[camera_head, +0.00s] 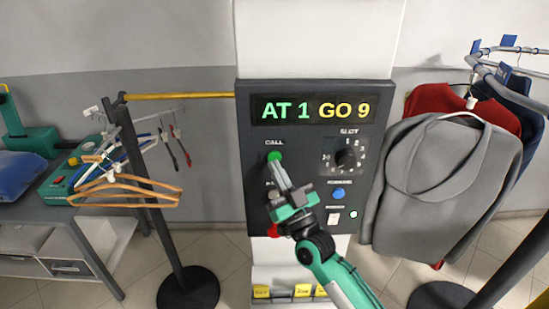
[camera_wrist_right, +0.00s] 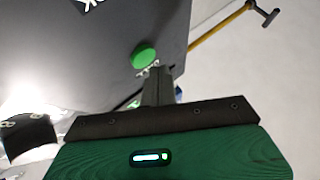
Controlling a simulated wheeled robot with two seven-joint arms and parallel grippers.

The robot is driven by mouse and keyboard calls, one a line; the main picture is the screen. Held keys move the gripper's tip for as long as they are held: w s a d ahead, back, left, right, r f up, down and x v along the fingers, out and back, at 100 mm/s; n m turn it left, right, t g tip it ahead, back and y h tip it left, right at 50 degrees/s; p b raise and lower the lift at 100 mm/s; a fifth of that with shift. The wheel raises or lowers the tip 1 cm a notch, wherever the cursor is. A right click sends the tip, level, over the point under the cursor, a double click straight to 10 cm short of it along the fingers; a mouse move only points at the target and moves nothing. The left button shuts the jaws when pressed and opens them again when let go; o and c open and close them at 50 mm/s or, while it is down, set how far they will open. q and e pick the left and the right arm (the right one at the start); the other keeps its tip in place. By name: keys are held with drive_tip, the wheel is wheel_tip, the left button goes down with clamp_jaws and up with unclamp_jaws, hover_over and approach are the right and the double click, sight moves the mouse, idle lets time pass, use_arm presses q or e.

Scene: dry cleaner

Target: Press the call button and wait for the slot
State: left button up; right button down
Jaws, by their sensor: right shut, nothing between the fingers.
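The dark control panel (camera_head: 310,130) stands in the middle of the head view. Its display (camera_head: 313,110) reads "AT 1" in green and "GO 9" in yellow. The green call button (camera_head: 274,156) sits under the word CALL; it also shows in the right wrist view (camera_wrist_right: 144,57). My right gripper (camera_head: 279,172) is shut and empty, its fingertips just below the call button. In the wrist view the fingertips lie very close to it; whether they touch I cannot tell. The slot dial (camera_head: 346,156) is at the panel's right. My left gripper is out of view.
A blue button (camera_head: 338,194), a white switch (camera_head: 334,219) and a red button (camera_head: 273,230) are lower on the panel. Grey and red garments (camera_head: 432,170) hang at the right. Hangers (camera_head: 125,187) hang left near a black post (camera_head: 150,190). A workbench (camera_head: 60,222) stands far left.

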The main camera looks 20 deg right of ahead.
drive_tip(key=shift+w, duration=0.15)
drive_tip(key=shift+w+d, duration=0.1)
drive_tip(key=shift+w, duration=0.15)
drive_tip(key=shift+w+d, duration=0.15)
drive_tip(key=shift+w, duration=0.25)
idle(0.9)
drive_tip(key=shift+s, duration=0.15)
drive_tip(key=shift+s+a, duration=0.25)
drive_tip(key=shift+s, duration=0.45)
drive_tip(key=s+p, duration=0.1)
drive_tip(key=s, duration=0.1)
drive_tip(key=s+a, duration=0.1)
drive_tip(key=s, duration=0.1)
drive_tip(key=shift+s+a+p, duration=0.2)
drive_tip(key=shift+s+p, duration=0.2)
